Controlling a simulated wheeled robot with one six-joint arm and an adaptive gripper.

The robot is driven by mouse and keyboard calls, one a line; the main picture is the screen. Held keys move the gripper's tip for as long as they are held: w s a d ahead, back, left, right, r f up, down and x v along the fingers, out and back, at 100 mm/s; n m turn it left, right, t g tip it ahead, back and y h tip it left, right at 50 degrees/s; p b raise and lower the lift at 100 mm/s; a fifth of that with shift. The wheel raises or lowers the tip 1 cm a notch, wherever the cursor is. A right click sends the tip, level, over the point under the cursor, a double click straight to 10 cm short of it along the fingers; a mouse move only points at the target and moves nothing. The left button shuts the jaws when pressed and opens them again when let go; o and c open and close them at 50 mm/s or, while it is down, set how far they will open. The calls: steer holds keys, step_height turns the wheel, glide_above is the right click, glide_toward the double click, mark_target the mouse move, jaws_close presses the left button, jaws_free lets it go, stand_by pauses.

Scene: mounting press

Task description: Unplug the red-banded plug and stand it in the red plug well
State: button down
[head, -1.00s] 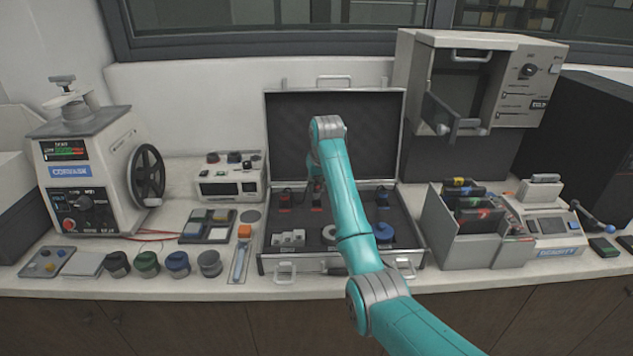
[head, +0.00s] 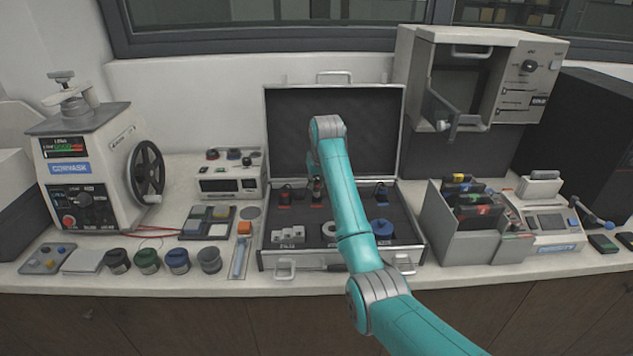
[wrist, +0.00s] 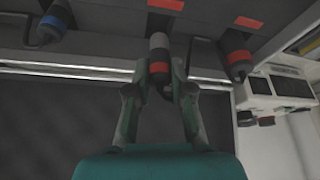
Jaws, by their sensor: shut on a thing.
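My gripper (wrist: 160,75) is shut on a dark plug with a red band (wrist: 158,67), in the middle of the wrist view. The plug has a grey body below the band; I cannot tell whether its end is in a socket. A second plug with an orange-red band (wrist: 238,57) is to its right, and a blue-banded plug (wrist: 52,20) is at the upper left. Red labels (wrist: 165,5) lie beyond them. In the head view, my gripper (head: 317,182) is over the open case (head: 345,262), partly hidden by my arm. I cannot identify the red plug well.
The case's lid (head: 290,125) stands behind the plugs. White parts (head: 288,235), a white ring (head: 329,232) and a blue spool (head: 382,228) lie in its front part.

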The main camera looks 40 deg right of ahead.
steer(key=shift+f, duration=2.05)
stand_by(0.6)
steer(key=shift+c, duration=1.9)
jaws_free()
steer(key=shift+r, duration=3.8)
